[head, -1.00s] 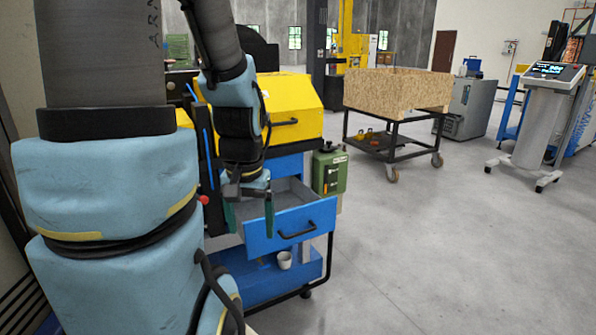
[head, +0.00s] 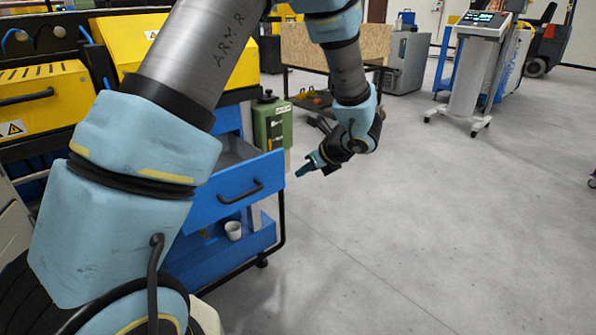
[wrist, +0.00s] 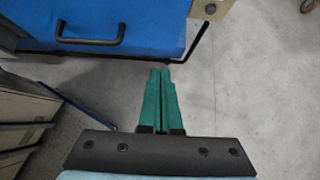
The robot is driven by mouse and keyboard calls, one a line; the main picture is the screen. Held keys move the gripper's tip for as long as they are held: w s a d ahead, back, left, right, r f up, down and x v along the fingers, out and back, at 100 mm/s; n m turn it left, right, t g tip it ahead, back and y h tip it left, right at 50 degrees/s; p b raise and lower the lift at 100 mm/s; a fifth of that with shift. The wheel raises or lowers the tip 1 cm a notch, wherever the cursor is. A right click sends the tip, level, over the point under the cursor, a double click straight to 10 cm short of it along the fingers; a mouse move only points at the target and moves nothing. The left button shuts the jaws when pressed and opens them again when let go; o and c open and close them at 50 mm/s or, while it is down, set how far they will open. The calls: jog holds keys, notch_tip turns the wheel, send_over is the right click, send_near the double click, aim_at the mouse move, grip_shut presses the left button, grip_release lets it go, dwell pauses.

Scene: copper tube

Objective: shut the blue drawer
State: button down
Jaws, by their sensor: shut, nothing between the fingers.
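The blue drawer (head: 238,190) stands pulled out of its cabinet in the head view, with its grey inside (head: 232,150) showing. Its front carries a black handle (head: 241,191). In the wrist view the drawer front (wrist: 150,20) and its handle (wrist: 90,39) lie at the top left. My gripper (head: 302,171) is to the right of the drawer front in the head view, apart from it. In the wrist view its green fingers (wrist: 160,75) are together with nothing between them, pointing towards the drawer's lower edge. Part of the cabinet is hidden behind my arm.
A green canister (head: 272,125) stands beside the drawer. A white cup (head: 233,230) sits on the blue lower shelf (head: 200,262). A cart with a chipboard box (head: 335,45) stands behind. A console on a stand (head: 480,70) is at the back right.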

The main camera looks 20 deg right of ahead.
aim_at(275, 178)
jog(key=shift+w+a+f+p, duration=0.15)
jog(key=shift+w+a+f, duration=0.65)
jog(key=shift+w, duration=0.6)
jog(key=shift+w+a+f+p, duration=0.2)
jog(key=shift+w+a+f, duration=0.35)
jog(key=shift+w+f, duration=0.65)
jog(key=shift+w+a+f+p, duration=0.15)
jog(key=shift+w+a+f, duration=0.55)
jog(key=shift+w, duration=0.9)
jog(key=shift+w, duration=0.1)
jog(key=w+a+p, duration=0.1)
jog(key=w+a, duration=0.2)
jog(key=w, duration=0.3)
jog(key=w+a+p, duration=0.1)
jog(key=w+a, duration=0.2)
jog(key=w, duration=0.4)
jog(key=w+a+p, duration=0.1)
jog(key=w+a, duration=0.3)
jog(key=w, duration=0.3)
jog(key=shift+w, duration=0.25)
jog(key=shift+w+a+r, duration=0.1)
jog(key=shift+w, duration=0.15)
jog(key=shift+a, duration=0.1)
jog(key=shift+r, duration=0.1)
